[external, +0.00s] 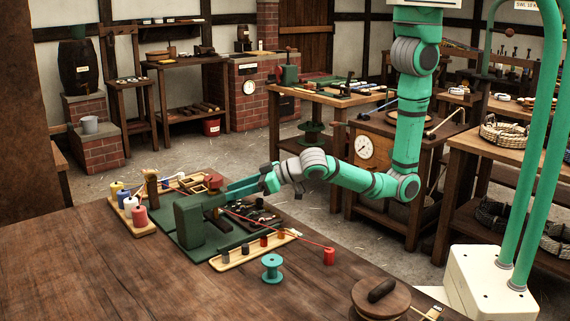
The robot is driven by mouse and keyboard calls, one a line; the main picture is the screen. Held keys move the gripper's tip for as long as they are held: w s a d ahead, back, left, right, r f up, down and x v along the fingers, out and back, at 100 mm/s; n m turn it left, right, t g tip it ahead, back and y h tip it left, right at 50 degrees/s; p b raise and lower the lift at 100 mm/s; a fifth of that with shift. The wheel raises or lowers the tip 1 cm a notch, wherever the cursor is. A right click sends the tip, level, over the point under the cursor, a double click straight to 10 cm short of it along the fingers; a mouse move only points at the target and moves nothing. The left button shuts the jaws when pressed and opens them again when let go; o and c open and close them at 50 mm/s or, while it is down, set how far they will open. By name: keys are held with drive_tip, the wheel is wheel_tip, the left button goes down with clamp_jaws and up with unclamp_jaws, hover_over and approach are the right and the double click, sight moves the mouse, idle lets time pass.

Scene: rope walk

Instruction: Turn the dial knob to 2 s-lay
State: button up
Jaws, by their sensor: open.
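A round wooden disc with a dark, elongated grip on top (381,291) lies at the front right of the table and may be the dial knob. A small pale label (434,312) is beside it, too small to read, so I cannot tell its setting. My gripper (229,190) is far from it, up and to the left, over the dark green bench device (190,228). Its jaws are open and point left. I cannot tell whether they touch anything there.
A peg strip (255,250), a teal spool (272,268) and a red weight (329,256) on a red cord stand between my gripper and the disc. Coloured spools (139,215) stand on the left. The front left of the table (90,280) is clear.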

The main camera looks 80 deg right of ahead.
drive_tip(key=shift+w, duration=0.1)
drive_tip(key=c, duration=1)
drive_tip(key=shift+c, duration=0.2)
drive_tip(key=shift+d+n+y, duration=0.1)
drive_tip(key=shift+n+y, duration=0.2)
drive_tip(key=shift+y, duration=0.1)
drive_tip(key=shift+d+n+g+y, duration=0.15)
drive_tip(key=shift+n+y, duration=0.55)
drive_tip(key=shift+y, duration=0.1)
drive_tip(key=shift+d+n+g+y, duration=0.15)
drive_tip(key=shift+n+y, duration=0.55)
drive_tip(key=shift+y, duration=0.1)
drive_tip(key=n+y, duration=0.1)
drive_tip(key=n+g+y, duration=0.2)
drive_tip(key=y, duration=0.1)
drive_tip(key=shift+w+d+n, duration=0.25)
drive_tip(key=shift+d+n, duration=0.05)
drive_tip(key=shift+n, duration=0.1)
drive_tip(key=n+g+y, duration=0.2)
drive_tip(key=n, duration=0.1)
drive_tip(key=n+g+y, duration=0.1)
drive_tip(key=g, duration=0.1)
drive_tip(key=shift+w+d+r+n+y, duration=0.1)
drive_tip(key=shift+w+d+n+y, duration=0.15)
drive_tip(key=shift+w+n+y, duration=0.15)
drive_tip(key=shift+w+n+g+y, duration=0.1)
drive_tip(key=shift+n+g+y, duration=0.6)
drive_tip(key=shift+n+g, duration=1.3)
drive_tip(key=shift+f+g, duration=0.2)
drive_tip(key=shift+g, duration=0.1)
